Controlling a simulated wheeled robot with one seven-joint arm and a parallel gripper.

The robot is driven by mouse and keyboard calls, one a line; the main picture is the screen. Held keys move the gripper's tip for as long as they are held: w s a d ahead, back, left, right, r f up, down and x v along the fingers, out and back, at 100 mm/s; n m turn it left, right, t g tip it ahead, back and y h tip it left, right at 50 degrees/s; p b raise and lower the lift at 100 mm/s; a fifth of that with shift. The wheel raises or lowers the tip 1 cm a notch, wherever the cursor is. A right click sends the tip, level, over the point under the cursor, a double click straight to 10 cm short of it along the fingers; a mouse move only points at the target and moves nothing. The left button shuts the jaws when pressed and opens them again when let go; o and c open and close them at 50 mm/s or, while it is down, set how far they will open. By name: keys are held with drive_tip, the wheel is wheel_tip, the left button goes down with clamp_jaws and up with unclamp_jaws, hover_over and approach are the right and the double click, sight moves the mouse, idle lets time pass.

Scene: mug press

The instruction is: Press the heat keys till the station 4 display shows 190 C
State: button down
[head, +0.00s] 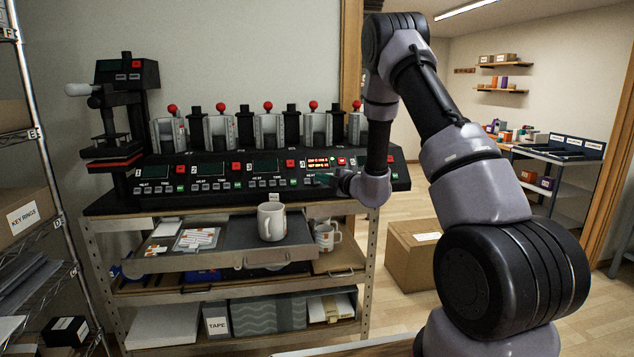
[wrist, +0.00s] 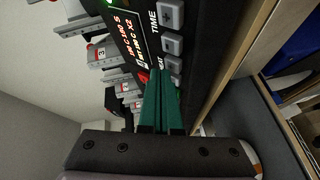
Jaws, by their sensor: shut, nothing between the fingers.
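The press bank stands on a metal bench. Its fourth display from the left (head: 318,163) is lit with red text and shows turned in the wrist view (wrist: 124,32). Its lines seem to hold C and S values and a set value, but I cannot read the digits surely. The keys marked TIME (wrist: 171,44) sit beside it. The heat keys are mostly hidden by my fingers. My gripper (head: 324,179) is shut and empty, its teal fingertips (wrist: 160,74) close over the heat key area. I cannot tell whether they touch a key.
A white mug (head: 271,222) stands on the pulled-out tray below the panel, with more mugs (head: 326,236) on the shelf beside it. Red-knobbed presses (head: 219,132) rise behind the panel. A cardboard box (head: 411,258) is on the floor at right.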

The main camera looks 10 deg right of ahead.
drive_tip(key=shift+s+r, duration=0.3)
drive_tip(key=shift+s+r, duration=1.7)
drive_tip(key=shift+s, duration=0.1)
drive_tip(key=s+a+r+n+g+y, duration=0.3)
drive_tip(key=s+a+r+n+g, duration=0.15)
drive_tip(key=s+r+n, duration=0.35)
drive_tip(key=s+a+r+n+g+y, duration=0.25)
drive_tip(key=s+a+r+n, duration=0.35)
drive_tip(key=n, duration=0.4)
drive_tip(key=s+d+r+n+g+h, duration=0.1)
drive_tip(key=s+n+g, duration=0.1)
drive_tip(key=s+n, duration=0.4)
drive_tip(key=s+d+r+n+g+h, duration=0.1)
drive_tip(key=s+r+n+g+h, duration=0.1)
drive_tip(key=s+n, duration=0.4)
drive_tip(key=s+d+r+n+t+h, duration=0.1)
drive_tip(key=s+d+n+t+h, duration=0.2)
drive_tip(key=s+d+n+h, duration=0.5)
drive_tip(key=s+d+n, duration=0.4)
drive_tip(key=d+n, duration=0.1)
drive_tip(key=n, duration=0.4)
drive_tip(key=shift+d+r, duration=0.15)
drive_tip(key=shift+r, duration=0.2)
